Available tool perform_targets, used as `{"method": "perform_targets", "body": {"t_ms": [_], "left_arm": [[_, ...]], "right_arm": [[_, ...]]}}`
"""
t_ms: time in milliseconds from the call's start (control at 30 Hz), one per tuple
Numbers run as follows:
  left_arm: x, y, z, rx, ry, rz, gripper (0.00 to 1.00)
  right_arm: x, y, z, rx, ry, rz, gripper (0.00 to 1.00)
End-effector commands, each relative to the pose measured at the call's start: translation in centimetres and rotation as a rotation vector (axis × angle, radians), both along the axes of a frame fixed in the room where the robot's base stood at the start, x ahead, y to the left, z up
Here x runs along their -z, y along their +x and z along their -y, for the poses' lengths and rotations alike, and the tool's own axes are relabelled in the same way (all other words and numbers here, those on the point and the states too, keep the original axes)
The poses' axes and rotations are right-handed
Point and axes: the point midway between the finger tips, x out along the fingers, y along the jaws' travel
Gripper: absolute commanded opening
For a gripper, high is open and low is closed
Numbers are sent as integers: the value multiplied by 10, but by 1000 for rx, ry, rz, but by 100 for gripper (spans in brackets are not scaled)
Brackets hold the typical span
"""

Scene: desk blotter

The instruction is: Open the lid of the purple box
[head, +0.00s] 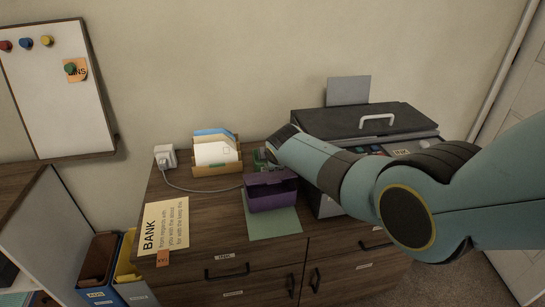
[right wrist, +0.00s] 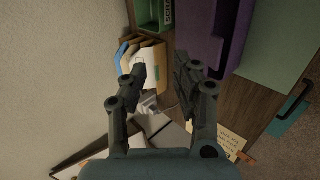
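The purple box (head: 272,202) stands on the green blotter sheet (head: 280,227) on the desk; it also shows at the top right of the right wrist view (right wrist: 195,28). A lighter panel, which looks like its lid (head: 268,179), is at its back. A dark strip runs between two purple parts in the wrist view; I cannot tell how far the lid is open. My right gripper (right wrist: 165,76) is open and empty, its fingers apart, behind and above the box; in the head view the arm partly hides it. My left gripper is not in view.
A wooden letter holder (head: 217,168) with envelopes stands left of the box, and a white plug adapter (head: 165,157) with a cable is farther left. A printer (head: 365,125) stands behind my right arm. A BANK note (head: 164,227) lies at the desk's left. A green SCRAP box (right wrist: 155,14) is beside the purple box.

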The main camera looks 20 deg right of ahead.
Motion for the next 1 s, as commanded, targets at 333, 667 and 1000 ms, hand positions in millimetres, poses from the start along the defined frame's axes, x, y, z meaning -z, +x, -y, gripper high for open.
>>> {"method": "perform_targets", "body": {"t_ms": [333,667,1000], "left_arm": [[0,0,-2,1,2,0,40],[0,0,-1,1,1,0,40],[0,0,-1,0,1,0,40]], "right_arm": [[-10,-11,-3,1,0,2,29],[-45,-48,-13,0,2,2,29],[-77,-81,-22,-1,1,0,29]]}}
